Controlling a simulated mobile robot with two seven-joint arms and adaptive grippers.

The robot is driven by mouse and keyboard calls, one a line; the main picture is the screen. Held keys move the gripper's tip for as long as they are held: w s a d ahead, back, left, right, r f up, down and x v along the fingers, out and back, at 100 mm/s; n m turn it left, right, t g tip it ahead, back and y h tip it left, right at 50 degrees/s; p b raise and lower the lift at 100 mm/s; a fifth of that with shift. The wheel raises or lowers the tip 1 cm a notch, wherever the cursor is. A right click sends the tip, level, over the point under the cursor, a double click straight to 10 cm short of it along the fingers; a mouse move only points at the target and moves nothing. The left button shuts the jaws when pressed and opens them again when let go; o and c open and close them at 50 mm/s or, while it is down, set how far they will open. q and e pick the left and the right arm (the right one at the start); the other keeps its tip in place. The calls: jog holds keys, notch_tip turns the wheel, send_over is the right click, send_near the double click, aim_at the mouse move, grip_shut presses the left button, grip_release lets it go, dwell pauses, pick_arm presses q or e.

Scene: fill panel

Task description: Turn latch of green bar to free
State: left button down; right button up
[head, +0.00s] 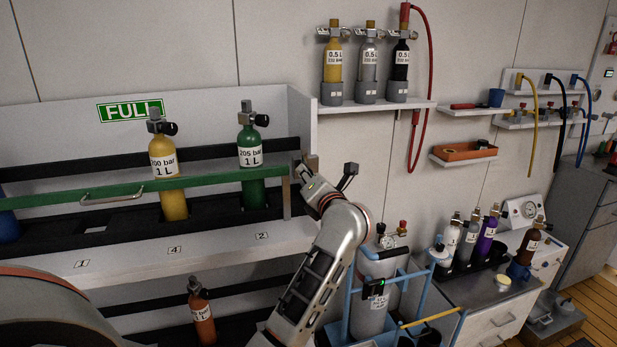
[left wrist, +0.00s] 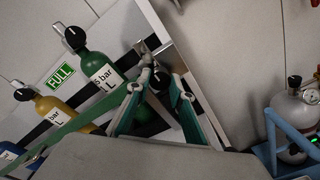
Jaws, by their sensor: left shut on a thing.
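The green bar (head: 130,190) runs across the front of the rack shelf, with a metal handle on it. It shows as a slanting green strip in the left wrist view (left wrist: 68,133). The latch (head: 311,160) is a small metal piece at the bar's right end, by the side panel. My left gripper (head: 306,177) is at the latch and shut on it; in the left wrist view its fingers (left wrist: 148,78) close together by the bar's end. The gripper partly hides the latch, and its exact angle is hard to tell. My right gripper is not in view.
Behind the bar stand a yellow cylinder (head: 167,165) and a green cylinder (head: 252,155). A shelf (head: 370,106) with three small cylinders is up right. A blue trolley (head: 349,318) with a grey cylinder (head: 371,305) stands close right of my arm.

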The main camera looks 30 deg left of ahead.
pick_arm(q)
jog(key=c, duration=1.8)
grip_release()
jog(key=shift+o, duration=0.2)
jog(key=v, duration=0.7)
jog(key=shift+s+d, duration=0.2)
